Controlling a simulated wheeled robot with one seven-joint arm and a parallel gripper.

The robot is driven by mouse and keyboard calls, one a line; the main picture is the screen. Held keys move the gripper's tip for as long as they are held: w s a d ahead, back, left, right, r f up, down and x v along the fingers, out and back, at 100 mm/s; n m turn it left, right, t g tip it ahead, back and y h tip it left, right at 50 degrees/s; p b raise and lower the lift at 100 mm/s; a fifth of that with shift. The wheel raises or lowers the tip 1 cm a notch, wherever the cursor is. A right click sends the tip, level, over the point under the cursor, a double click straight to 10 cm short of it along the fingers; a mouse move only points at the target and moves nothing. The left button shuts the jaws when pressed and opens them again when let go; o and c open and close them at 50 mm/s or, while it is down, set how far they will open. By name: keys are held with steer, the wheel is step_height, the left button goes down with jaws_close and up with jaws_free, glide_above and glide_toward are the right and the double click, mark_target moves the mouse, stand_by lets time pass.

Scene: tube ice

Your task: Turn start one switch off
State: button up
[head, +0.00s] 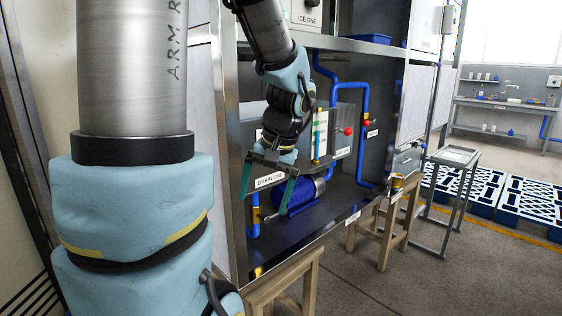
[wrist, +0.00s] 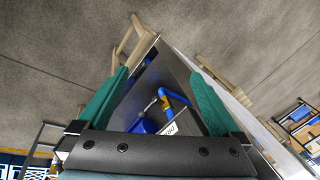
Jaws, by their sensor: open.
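I cannot make out a switch labelled start one in either view. A grey panel labelled ICE ONE (head: 307,18) shows at the top of the machine in the head view, cut by the frame edge. My gripper (head: 264,204) is open and empty, pointing down in front of the lower bay, near the DRAIN ONE label (head: 270,180). In the wrist view its two green fingers (wrist: 160,72) are spread wide, with nothing between them but the bay behind. My arm hides part of the bay and the equipment at its left.
The bay holds blue pipes (head: 363,140), a blue motor-like cylinder (head: 300,190) and a red knob (head: 348,131). Wooden stools (head: 388,222) stand before it. A metal stand (head: 455,156) and blue pallets (head: 515,205) are at right.

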steer(key=s+a+f+n+h, duration=0.1)
steer(key=s+a+f+h, duration=0.2)
steer(key=s+f, duration=0.2)
steer(key=shift+f+p, duration=0.3)
steer(key=shift+f, duration=0.15)
